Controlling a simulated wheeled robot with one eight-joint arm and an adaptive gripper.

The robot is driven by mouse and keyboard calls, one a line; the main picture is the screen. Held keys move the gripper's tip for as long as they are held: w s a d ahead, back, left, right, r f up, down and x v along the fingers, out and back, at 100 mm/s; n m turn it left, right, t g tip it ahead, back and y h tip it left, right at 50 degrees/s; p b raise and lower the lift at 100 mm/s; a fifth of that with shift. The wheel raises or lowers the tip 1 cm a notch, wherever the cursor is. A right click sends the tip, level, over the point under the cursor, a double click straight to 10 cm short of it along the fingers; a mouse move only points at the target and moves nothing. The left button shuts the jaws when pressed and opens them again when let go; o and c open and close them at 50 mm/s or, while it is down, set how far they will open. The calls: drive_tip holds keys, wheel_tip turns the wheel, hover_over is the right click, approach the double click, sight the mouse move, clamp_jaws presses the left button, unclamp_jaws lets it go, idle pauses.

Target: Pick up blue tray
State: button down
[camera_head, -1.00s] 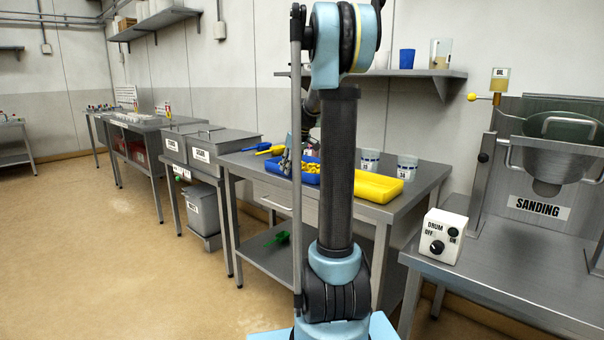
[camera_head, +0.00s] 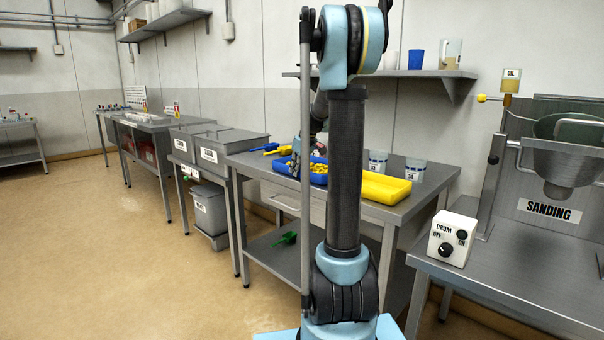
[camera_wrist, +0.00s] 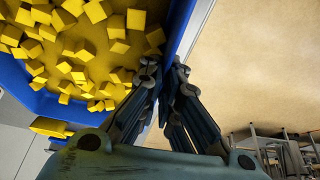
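The blue tray (camera_head: 318,180) holds yellow pieces and rests on the metal workbench, partly hidden behind my arm. In the wrist view, the blue tray (camera_wrist: 183,28) fills the upper left, with many yellow cubes inside. My gripper (camera_wrist: 167,72) straddles the tray's side wall, one finger inside and one outside. Both fingertips appear close against the wall, pinching it. In the head view, my gripper (camera_head: 296,165) is small and partly visible at the tray's left end.
A yellow tray (camera_head: 386,188) stands right of the blue tray, with white cups (camera_head: 378,162) behind it. A blue scoop (camera_head: 262,147) and grey bins (camera_head: 222,144) are to the left. A sanding machine and drum switch box (camera_head: 452,238) stand at right. Open floor (camera_head: 100,260) lies left.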

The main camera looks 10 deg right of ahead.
wheel_tip(320, 180, up, 15)
idle(1.0)
drive_tip(key=shift+a, duration=2.55)
drive_tip(key=d, duration=0.5)
drive_tip(key=shift+w, duration=0.1)
